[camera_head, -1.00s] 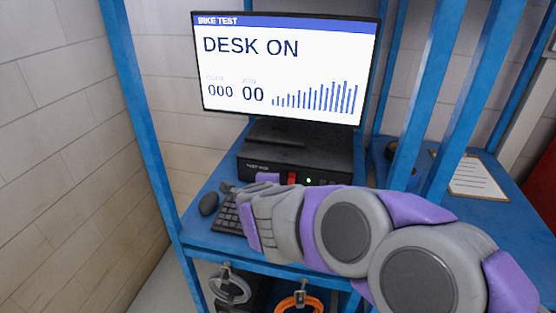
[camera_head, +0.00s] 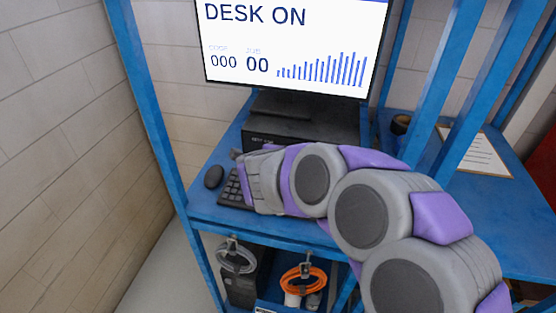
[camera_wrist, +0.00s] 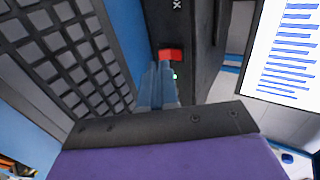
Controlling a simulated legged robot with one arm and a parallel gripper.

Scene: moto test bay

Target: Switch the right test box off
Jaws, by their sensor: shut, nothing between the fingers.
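A black test box (camera_head: 290,137) sits under the monitor on the blue desk; my arm hides most of its front in the head view. The wrist view shows its dark front (camera_wrist: 190,30) with a red switch (camera_wrist: 171,55) and a lit green light (camera_wrist: 175,76). My gripper (camera_wrist: 160,68) is shut and empty, its fingertips just beside the red switch. I cannot tell whether they touch it. The monitor (camera_head: 300,45) reads DESK ON. I see no second box clearly enough to compare left and right.
A keyboard (camera_head: 235,190) and mouse (camera_head: 214,177) lie left of my arm; the keyboard also fills the left of the wrist view (camera_wrist: 65,50). Blue rack posts (camera_head: 455,100) stand at right, near a clipboard (camera_head: 475,150). Coiled grey (camera_head: 236,258) and orange (camera_head: 303,278) cables hang below.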

